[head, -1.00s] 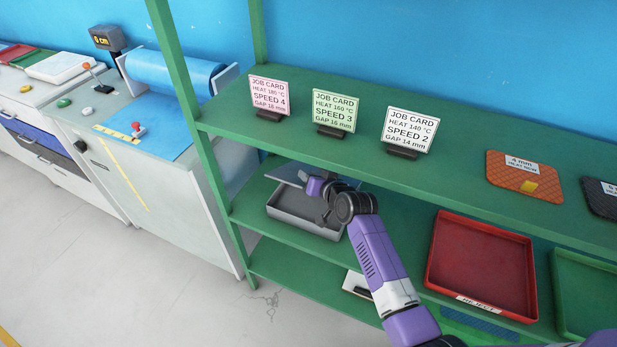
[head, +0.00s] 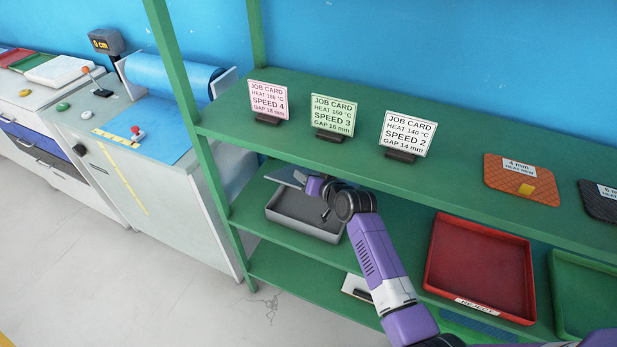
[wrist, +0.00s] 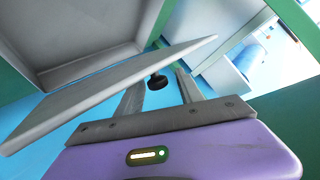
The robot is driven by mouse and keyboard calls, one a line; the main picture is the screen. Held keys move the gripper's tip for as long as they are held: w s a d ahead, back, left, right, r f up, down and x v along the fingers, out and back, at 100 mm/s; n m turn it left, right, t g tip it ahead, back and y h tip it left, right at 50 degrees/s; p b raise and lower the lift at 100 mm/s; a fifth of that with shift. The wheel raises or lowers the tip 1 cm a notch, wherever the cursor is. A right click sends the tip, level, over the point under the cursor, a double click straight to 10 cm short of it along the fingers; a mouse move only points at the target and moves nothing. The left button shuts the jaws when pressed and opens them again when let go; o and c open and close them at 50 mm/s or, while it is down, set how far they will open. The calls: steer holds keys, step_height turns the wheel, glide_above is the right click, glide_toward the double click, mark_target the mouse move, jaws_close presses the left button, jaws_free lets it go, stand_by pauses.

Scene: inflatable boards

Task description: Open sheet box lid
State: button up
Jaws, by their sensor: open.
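The grey sheet box (head: 298,229) stands on the middle green shelf, with its inside showing from above. Its grey lid (head: 283,174) stands raised toward the back, partly hidden by my arm. In the wrist view the lid (wrist: 110,92) is a tilted plate with a black knob (wrist: 157,81), and the open box (wrist: 85,55) lies beyond it. My gripper (wrist: 160,82) is open, one finger to each side of the knob in the picture. I cannot tell whether a finger touches it. In the head view my gripper is mostly hidden behind my wrist.
Job cards (head: 333,115) stand on the top shelf above the box. A green post (head: 207,170) rises left of the box. A red reject tray (head: 480,268) sits to the right on the same shelf. A machine with a blue roller (head: 172,75) stands further left.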

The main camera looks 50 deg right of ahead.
steer(key=shift+s, duration=0.1)
steer(key=shift+v, duration=3.85)
steer(key=shift+c, duration=0.4)
